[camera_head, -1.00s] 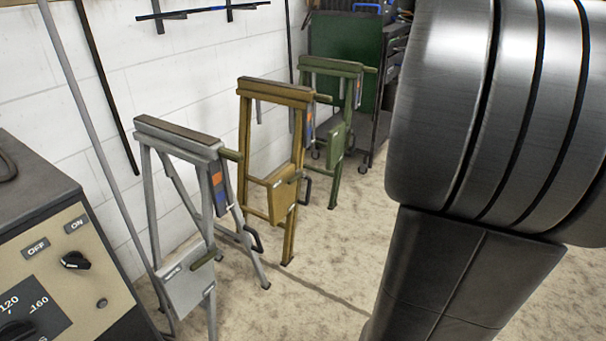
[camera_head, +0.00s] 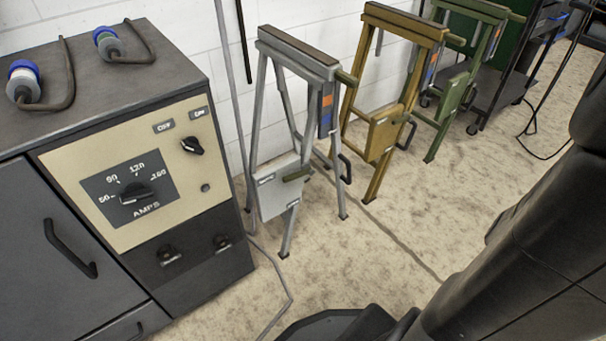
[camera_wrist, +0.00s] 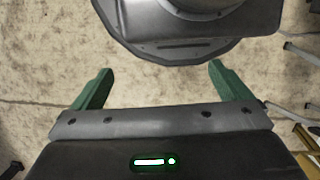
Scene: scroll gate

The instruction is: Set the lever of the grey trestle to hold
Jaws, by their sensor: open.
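The grey trestle (camera_head: 297,62) stands upright against the white wall, right of the welding cabinet, in the head view. A grey plate (camera_head: 279,190) on its lower front carries small labels, too small to read. A panel with an orange and a blue patch hangs on the trestle's right leg. My gripper (camera_wrist: 158,82) shows in the wrist view with its two green fingers wide apart and nothing between them. It is away from the trestle, over bare floor.
A yellow trestle (camera_head: 405,22) and a green trestle (camera_head: 478,12) stand to the right. The welding cabinet (camera_head: 215,265) with dials fills the left. A cable (camera_head: 289,295) runs along the floor. The floor (camera_head: 370,245) before the trestles is open.

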